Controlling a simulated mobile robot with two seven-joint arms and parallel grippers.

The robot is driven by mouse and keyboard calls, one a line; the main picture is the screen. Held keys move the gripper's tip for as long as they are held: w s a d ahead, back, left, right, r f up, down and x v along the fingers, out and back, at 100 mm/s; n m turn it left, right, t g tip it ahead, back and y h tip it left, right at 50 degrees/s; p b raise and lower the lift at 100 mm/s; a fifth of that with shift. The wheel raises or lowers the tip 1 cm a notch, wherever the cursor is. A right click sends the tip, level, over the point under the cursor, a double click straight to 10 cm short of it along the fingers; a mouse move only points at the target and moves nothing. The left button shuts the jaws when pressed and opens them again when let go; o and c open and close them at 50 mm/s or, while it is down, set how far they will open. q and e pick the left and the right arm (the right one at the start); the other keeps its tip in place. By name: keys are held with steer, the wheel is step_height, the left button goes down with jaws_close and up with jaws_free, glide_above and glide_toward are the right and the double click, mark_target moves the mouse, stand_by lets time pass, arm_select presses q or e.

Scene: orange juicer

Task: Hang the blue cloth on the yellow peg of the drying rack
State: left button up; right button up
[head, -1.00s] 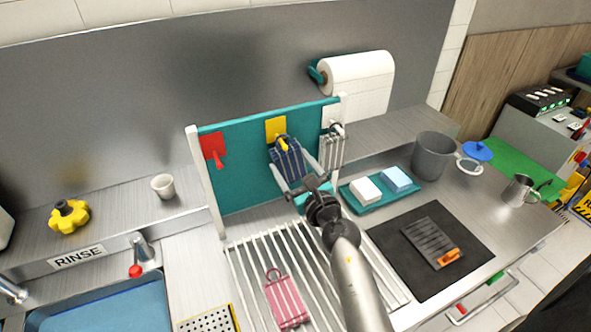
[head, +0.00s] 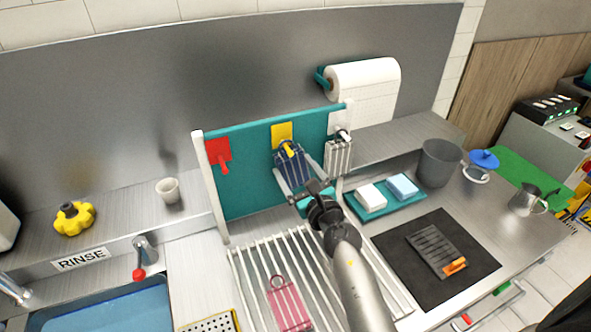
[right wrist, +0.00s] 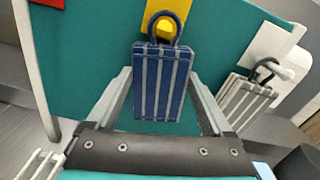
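The blue cloth (head: 291,168) with pale stripes hangs upright on the drying rack's teal board (head: 243,187). In the right wrist view, the dark loop of the blue cloth (right wrist: 162,90) goes around the yellow peg (right wrist: 166,27), which also shows in the head view (head: 288,149). My right gripper (right wrist: 160,82) is open, with one finger on each side of the cloth and a visible gap on both sides. In the head view it reaches up to the cloth from below right. My left gripper is not in view.
A red peg (head: 222,160) is on the board's left. A white striped cloth (head: 338,158) hangs at its right. A pink cloth (head: 289,305) lies on the white slatted rack (head: 262,262) below. A teal tray with sponges (head: 375,211) stands to the right.

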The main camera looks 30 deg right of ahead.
steer(key=shift+o, duration=1)
steer(key=shift+s, duration=0.15)
steer(key=shift+s, duration=0.25)
steer(key=s+b, duration=0.2)
steer(key=s, duration=1.2)
steer(key=shift+s+a, duration=0.25)
steer(key=shift+a, duration=0.15)
